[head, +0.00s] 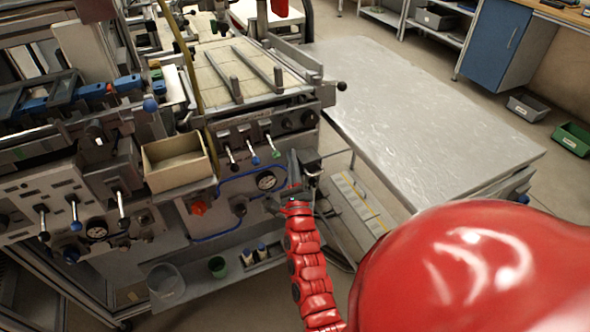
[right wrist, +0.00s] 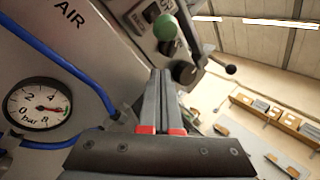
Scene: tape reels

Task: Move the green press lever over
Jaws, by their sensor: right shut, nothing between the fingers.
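The green press lever (head: 275,153) is on the front panel of the grey press, the rightmost of a row of short levers, with a round green knob. In the right wrist view its green knob (right wrist: 165,27) shows just beyond my fingertips. My right gripper (head: 292,157) reaches up to the panel, just right of the knob. In the right wrist view its two fingers (right wrist: 162,76) are together with nothing between them. I cannot tell whether they touch the lever. My left gripper is not in view.
A blue-knobbed lever (head: 255,159) stands just left of the green one. A pressure gauge (head: 266,181) and blue hose sit below. An open cardboard box (head: 176,162) is at the left. A bare metal-topped table (head: 430,110) stands at the right.

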